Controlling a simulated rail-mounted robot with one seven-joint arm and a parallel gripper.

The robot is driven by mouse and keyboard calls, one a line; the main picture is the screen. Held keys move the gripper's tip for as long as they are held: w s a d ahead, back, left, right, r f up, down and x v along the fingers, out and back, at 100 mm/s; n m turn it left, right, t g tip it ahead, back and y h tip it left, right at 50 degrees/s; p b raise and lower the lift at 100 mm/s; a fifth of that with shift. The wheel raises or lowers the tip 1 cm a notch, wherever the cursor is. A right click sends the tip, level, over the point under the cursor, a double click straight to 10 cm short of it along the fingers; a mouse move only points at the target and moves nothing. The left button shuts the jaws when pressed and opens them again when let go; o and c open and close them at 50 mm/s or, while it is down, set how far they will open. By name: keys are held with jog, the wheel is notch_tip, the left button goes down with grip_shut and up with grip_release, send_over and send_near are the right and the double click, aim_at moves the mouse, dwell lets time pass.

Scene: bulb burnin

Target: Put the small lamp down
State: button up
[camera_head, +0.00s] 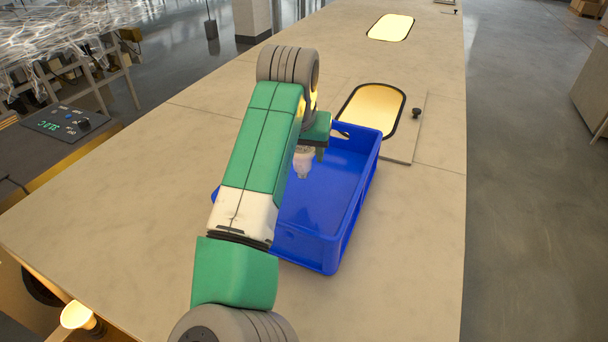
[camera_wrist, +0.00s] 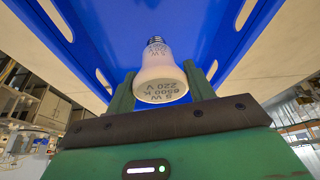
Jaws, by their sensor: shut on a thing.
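The small lamp (camera_wrist: 160,78) is a white bulb with a metal screw base and print reading 5 W, 6500 K, 220 V. My gripper (camera_wrist: 162,88) is shut on it, with a green finger on each side. In the wrist view the screw base points toward the blue crate (camera_wrist: 110,30). In the head view the lamp (camera_head: 303,160) shows below my gripper (camera_head: 312,150), over the inside of the blue crate (camera_head: 335,245) near its far end. My arm hides the crate's left part. I cannot tell whether the lamp touches the crate floor.
The crate stands on a long pale table (camera_head: 420,240). Beyond it is a glowing framed opening (camera_head: 372,108) with a panel and black knob (camera_head: 416,113) beside it. A second glowing opening (camera_head: 391,27) lies farther back. A control panel (camera_head: 68,122) is at left. A lit bulb (camera_head: 77,315) shows lower left.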

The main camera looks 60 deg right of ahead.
aim_at(302, 168)
jog(key=shift+f, duration=2.4)
jog(key=o, duration=1)
jog(key=shift+f, duration=0.15)
jog(key=v, duration=1.2)
jog(key=shift+a, duration=0.1)
